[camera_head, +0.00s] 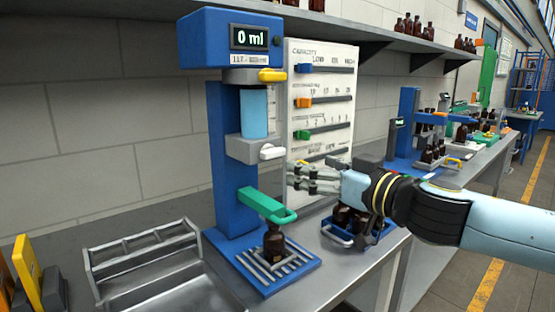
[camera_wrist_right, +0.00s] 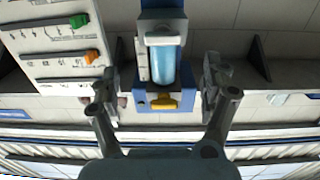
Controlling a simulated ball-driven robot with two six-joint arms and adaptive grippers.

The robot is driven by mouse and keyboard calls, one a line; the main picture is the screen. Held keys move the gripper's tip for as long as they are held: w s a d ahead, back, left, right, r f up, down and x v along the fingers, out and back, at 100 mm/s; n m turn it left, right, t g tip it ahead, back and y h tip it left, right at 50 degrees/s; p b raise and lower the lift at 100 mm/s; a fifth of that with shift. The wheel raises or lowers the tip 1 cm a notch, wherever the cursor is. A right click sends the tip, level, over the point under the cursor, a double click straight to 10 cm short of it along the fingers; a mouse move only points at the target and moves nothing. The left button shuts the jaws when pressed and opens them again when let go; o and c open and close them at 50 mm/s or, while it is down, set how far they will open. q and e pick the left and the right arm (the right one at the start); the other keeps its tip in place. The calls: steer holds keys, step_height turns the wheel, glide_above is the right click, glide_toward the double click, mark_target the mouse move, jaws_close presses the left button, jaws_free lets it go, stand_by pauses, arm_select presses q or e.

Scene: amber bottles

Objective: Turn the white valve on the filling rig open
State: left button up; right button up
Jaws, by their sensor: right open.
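The filling rig (camera_head: 228,150) is blue, with a display reading 0 ml. Its white valve (camera_head: 271,152) is a short lever on the grey block below the light-blue cylinder (camera_head: 254,112). My right gripper (camera_head: 296,180) is open and empty, to the right of the white valve and slightly lower, apart from it in the picture. In the right wrist view, which is upside down, the white valve (camera_wrist_right: 160,40) and cylinder (camera_wrist_right: 164,68) show between the spread fingers (camera_wrist_right: 160,82). My left gripper is not in view.
A yellow valve (camera_head: 272,75) sits above the cylinder. A green handle (camera_head: 266,204) sticks out over an amber bottle (camera_head: 274,240) on the rig's base. A white slider panel (camera_head: 322,100) stands behind. A blue crate (camera_head: 346,236) of bottles is below my right gripper. A grey tray (camera_head: 150,246) lies left.

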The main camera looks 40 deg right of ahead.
mark_target(276, 154)
steer(key=shift+w+a+r+b, duration=0.1)
steer(key=shift+w+a, duration=0.1)
steer(key=shift+w, duration=1.6)
steer(key=shift+w+a+f+b, duration=0.1)
steer(key=shift+w+a+b, duration=0.05)
steer(key=shift+w, duration=1.7)
steer(key=shift+w+a+r+b, duration=0.1)
steer(key=shift+w+a, duration=0.1)
steer(key=shift+w, duration=1.6)
steer(key=shift+c, duration=0.2)
steer(key=c, duration=1.1)
